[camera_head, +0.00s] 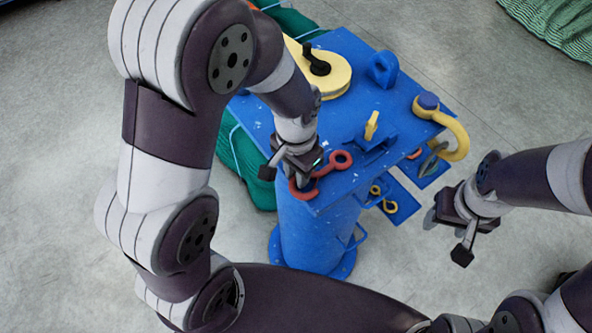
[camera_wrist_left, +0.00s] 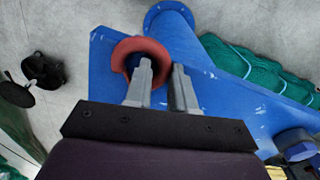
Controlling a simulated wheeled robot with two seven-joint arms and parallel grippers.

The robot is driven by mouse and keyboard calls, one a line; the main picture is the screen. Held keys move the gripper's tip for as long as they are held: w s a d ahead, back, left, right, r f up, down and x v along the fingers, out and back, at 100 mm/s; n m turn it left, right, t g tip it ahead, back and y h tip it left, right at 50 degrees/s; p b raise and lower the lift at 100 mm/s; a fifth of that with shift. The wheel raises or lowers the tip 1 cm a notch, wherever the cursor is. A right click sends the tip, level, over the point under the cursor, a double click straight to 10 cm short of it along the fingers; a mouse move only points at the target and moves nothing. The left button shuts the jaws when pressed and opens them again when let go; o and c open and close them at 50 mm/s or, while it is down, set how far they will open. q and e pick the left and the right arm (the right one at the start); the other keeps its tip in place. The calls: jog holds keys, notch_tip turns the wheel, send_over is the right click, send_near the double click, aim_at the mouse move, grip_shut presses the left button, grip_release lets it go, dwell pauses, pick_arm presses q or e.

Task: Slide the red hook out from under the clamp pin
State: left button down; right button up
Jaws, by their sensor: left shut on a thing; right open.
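The red hook (camera_head: 341,159) lies near the front edge of the blue table, its round eye towards the clamp and its curved end at my left gripper. Its curved end also shows in the left wrist view (camera_wrist_left: 140,47). My left gripper (camera_head: 301,184) is shut on the red hook, and its fingers partly hide the curved end. The yellow clamp pin (camera_head: 371,125) stands upright at the blue clamp (camera_head: 376,143), just right of and behind the hook's eye. I cannot tell whether the eye touches the clamp. My right gripper (camera_head: 447,235) is open and empty, right of the table.
A yellow pulley block (camera_head: 327,75) with a black knob sits at the back left of the table. A large yellow shackle (camera_head: 454,130) stands at the right edge. A small yellow hook (camera_head: 390,206) is on a lower blue plate. Green net (camera_head: 247,165) lies beside the table.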

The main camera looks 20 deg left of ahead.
pick_arm(q)
jog(key=c, duration=0.9)
grip_release()
jog(key=shift+w+d, duration=0.1)
jog(key=shift+w, duration=0.15)
jog(key=shift+o, duration=0.2)
notch_tip(320, 180, up, 7)
jog(key=shift+r+b, duration=0.2)
jog(key=shift+b, duration=0.8)
notch_tip(320, 180, up, 5)
jog(key=p, duration=0.3)
jog(key=shift+r, duration=0.15)
